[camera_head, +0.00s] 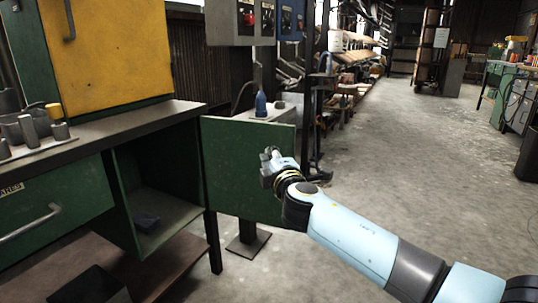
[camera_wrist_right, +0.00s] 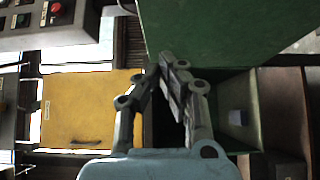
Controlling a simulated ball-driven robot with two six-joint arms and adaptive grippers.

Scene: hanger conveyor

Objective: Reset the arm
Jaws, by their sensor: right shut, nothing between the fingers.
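My right arm comes in from the lower right in the head view. Its gripper (camera_head: 268,157) is in front of the open green cabinet door (camera_head: 237,178), overlapping it in the picture; I cannot tell how wide the gap is. In the right wrist view the gripper fingers (camera_wrist_right: 172,72) are closed together with nothing between them. That view is turned sideways, with the green door (camera_wrist_right: 215,32) beyond the fingertips. My left gripper is in neither view.
The green workbench (camera_head: 60,197) with an open compartment stands at left, with a yellow cabinet (camera_head: 108,48) above it. A blue bottle (camera_head: 261,104) stands behind the door. A control box (camera_head: 240,20) hangs above. The concrete floor (camera_head: 400,150) at right is clear.

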